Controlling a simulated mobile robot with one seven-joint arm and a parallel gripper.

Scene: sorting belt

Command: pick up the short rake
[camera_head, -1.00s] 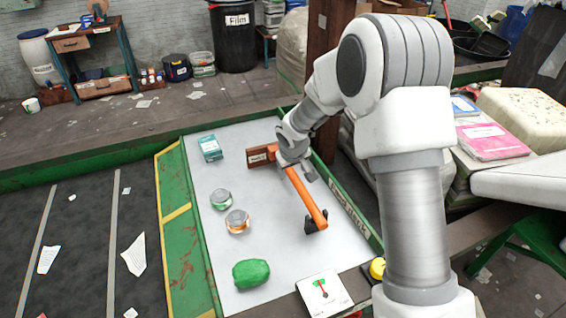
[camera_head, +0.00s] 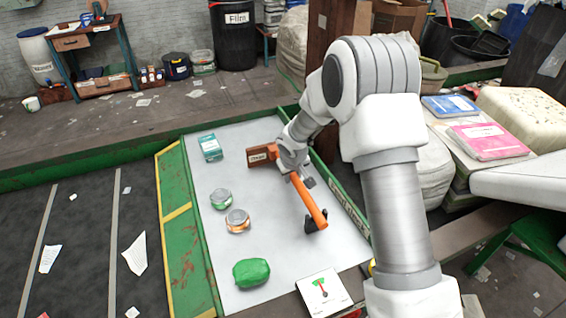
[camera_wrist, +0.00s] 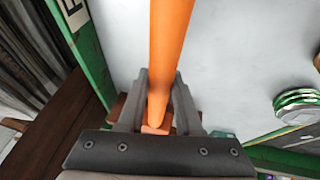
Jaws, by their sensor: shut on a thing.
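The short rake (camera_head: 308,203) shows as a tool with a straight orange handle on the pale sorting surface. A small black piece (camera_head: 316,221) is at its near end. A brown block with a white label (camera_head: 262,155) is at its far end; I cannot tell if it is part of the rake. My gripper (camera_head: 293,172) is at the far part of the handle. In the wrist view, my gripper (camera_wrist: 157,108) has its fingers on either side of the orange handle (camera_wrist: 168,45), shut on it. My gripper hides part of the handle in the head view.
A teal box (camera_head: 210,147), two round tins (camera_head: 221,199) (camera_head: 238,221) and a green lump (camera_head: 251,272) lie left of the rake. A card with a picture (camera_head: 324,293) is at the near edge. Green rails (camera_head: 184,240) border the surface.

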